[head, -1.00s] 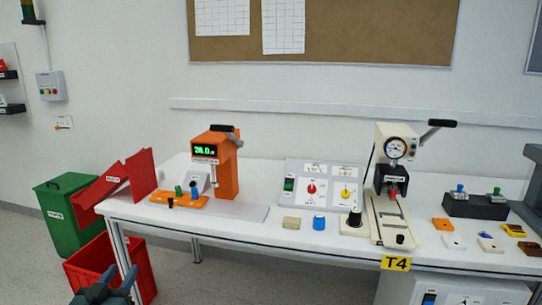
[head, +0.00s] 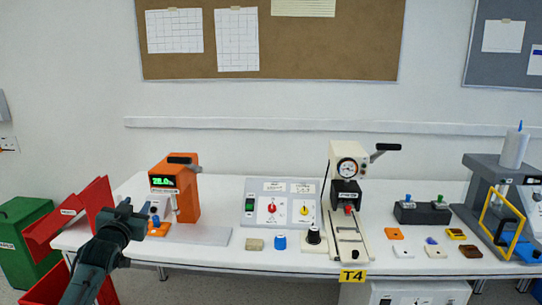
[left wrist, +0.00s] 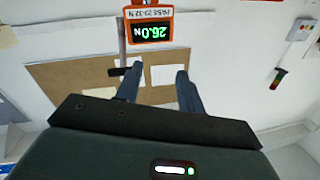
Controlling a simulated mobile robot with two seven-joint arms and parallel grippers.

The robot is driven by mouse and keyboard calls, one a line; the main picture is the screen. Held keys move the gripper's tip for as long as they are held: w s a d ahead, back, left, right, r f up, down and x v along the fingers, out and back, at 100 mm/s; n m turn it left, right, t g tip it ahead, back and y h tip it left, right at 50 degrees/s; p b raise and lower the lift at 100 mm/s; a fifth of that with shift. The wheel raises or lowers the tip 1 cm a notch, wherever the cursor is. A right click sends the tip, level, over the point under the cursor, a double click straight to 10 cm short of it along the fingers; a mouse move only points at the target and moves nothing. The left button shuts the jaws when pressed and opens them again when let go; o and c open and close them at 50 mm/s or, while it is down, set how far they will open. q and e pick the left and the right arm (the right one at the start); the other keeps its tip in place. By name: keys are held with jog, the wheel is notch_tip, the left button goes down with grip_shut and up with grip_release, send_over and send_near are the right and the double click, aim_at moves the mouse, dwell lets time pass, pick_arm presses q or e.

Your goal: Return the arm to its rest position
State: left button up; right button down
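My left gripper (head: 124,209) is raised in front of the left end of the table, near the orange press, in the head view. In the left wrist view its two fingers (left wrist: 158,82) stand apart with nothing between them. The control panel (head: 280,203) with a red rotary knob (head: 271,208) and a yellow rotary knob (head: 304,211) stands mid-table, well right of the gripper. My right gripper is in neither view.
The orange press (head: 185,190) with a lit display stands just right of the gripper. A white gauge press (head: 348,200) stands further right. A red chute (head: 68,218) and a green bin (head: 25,240) lie left. The table front (head: 215,252) is close below.

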pick_arm(q)
jog(key=s+d+f+m+g+h, duration=0.1)
jog(key=s+d+f, duration=0.35)
jog(key=f, duration=0.25)
jog(key=s+d+f+g+h, duration=0.1)
jog(key=s+d+f+g, duration=0.15)
jog(key=s+f, duration=0.35)
jog(key=s+d+f+m+h, duration=0.1)
jog(key=s+d+f, duration=0.35)
jog(key=f, duration=0.25)
jog(key=s+d+f+g, duration=0.1)
jog(key=s+d+f, duration=0.1)
jog(key=s, duration=0.6)
jog(key=s+d+f+g+h, duration=0.1)
jog(key=s+d+f, duration=0.2)
jog(key=s, duration=0.5)
jog(key=s+d+f+g+h, duration=0.1)
jog(key=s+d, duration=0.3)
jog(key=s, duration=0.4)
jog(key=shift+s+d+f+n+g, duration=0.25)
jog(key=shift+s+f+n+g, duration=0.2)
jog(key=shift+f, duration=0.25)
